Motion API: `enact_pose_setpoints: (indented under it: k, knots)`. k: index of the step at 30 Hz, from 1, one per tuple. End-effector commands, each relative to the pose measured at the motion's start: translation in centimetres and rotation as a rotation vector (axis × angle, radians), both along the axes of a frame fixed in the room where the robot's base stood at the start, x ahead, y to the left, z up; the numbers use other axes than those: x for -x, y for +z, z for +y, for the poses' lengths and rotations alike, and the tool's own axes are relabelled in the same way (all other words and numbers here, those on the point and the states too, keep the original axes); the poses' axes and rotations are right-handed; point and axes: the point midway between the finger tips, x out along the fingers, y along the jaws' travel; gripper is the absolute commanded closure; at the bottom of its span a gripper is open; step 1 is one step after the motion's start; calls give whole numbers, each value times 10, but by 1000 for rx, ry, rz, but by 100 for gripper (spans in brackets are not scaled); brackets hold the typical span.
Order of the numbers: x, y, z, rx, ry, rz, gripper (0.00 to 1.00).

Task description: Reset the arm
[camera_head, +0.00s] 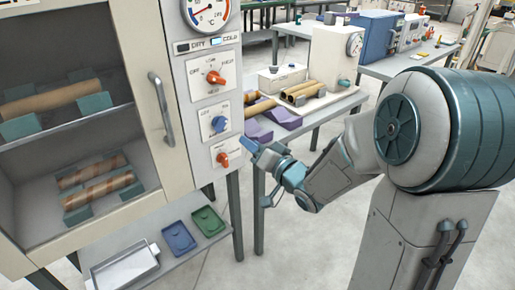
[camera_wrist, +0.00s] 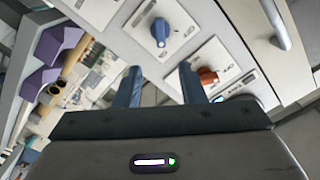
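My gripper (camera_head: 256,150) is in front of the lower right side of the cabinet's control panel (camera_head: 230,92). In the wrist view the two blue fingers of my gripper (camera_wrist: 160,84) stand apart with nothing between them. The panel carries an upper red knob (camera_head: 216,77), a blue knob (camera_head: 219,124) and a lower red knob (camera_head: 223,159). In the wrist view the blue knob (camera_wrist: 160,30) lies beyond the fingers, and a red knob (camera_wrist: 208,76) shows close beside the right finger. I cannot tell whether that finger touches it.
The cabinet door (camera_head: 150,60) has a vertical handle (camera_head: 161,108). Tubes on teal supports lie on its shelves. A side bench (camera_head: 330,104) holds brown tubes (camera_head: 302,92) and purple supports (camera_head: 283,117). Low down are a blue tray (camera_head: 179,237), a green tray (camera_head: 209,221) and a metal tray (camera_head: 125,268).

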Motion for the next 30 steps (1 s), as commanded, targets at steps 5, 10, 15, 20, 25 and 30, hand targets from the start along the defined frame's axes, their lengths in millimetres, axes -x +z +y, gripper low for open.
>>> enact_pose_setpoints:
  k: [5,10,15,20,25,30]
  knots:
    - [12,0,-8,-1,0,1,64]
    - [14,0,-9,-2,0,-1,64]
    - [14,0,-9,0,0,0,64]
    - [11,2,-15,74,-43,20,64]
    - [9,3,-38,293,-168,101,64]
    - [22,5,-71,517,-290,235,64]
